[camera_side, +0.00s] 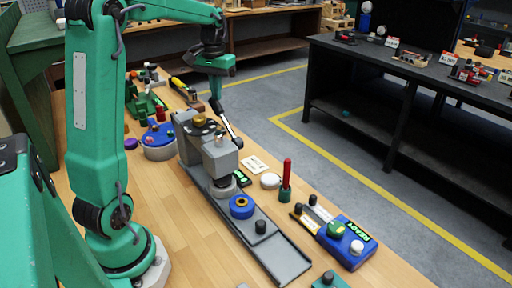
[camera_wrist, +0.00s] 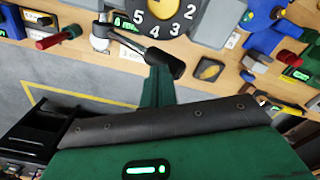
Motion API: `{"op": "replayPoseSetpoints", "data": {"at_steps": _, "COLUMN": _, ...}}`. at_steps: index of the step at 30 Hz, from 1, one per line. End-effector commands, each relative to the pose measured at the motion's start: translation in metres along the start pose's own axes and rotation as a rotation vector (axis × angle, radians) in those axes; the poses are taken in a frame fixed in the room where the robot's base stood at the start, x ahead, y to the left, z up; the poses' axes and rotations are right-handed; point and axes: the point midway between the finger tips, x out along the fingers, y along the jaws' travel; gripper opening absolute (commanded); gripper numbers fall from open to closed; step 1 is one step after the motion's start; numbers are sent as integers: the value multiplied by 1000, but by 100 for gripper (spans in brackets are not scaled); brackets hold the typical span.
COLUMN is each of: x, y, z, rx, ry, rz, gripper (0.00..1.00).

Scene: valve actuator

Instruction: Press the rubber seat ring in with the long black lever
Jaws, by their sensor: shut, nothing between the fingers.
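The long black lever (camera_side: 230,128) rises tilted from the grey press-like block (camera_side: 218,155) in the side view, its black grip uppermost. In the wrist view the lever's black grip (camera_wrist: 165,58) and pale metal rod lie just beyond my fingertips. My gripper (camera_side: 216,98) is shut, pointing down at the upper end of the grip; it also shows in the wrist view (camera_wrist: 158,75). Whether it touches the grip I cannot tell. A blue round part (camera_side: 241,211) with a yellow ring sits on the grey rail below the block. I cannot make out the rubber seat ring for certain.
The grey rail (camera_side: 285,262) runs toward the front. Right of it stand a red-handled tool (camera_side: 287,172), a white round piece (camera_side: 270,181) and a blue "READY" box (camera_side: 348,245). A numbered dial (camera_wrist: 165,12) shows in the wrist view.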

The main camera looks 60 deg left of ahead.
Motion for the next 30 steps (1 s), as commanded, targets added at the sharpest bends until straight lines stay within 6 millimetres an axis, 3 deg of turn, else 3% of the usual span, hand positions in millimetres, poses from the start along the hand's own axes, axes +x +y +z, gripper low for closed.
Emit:
{"op": "replayPoseSetpoints", "data": {"at_steps": 16, "x": -5, "y": 1, "z": 0, "rx": 0, "ry": 1, "rz": 0, "gripper": 0}}
{"op": "replayPoseSetpoints", "data": {"at_steps": 30, "x": -29, "y": 1, "z": 0, "rx": 0, "ry": 1, "rz": 0, "gripper": 0}}
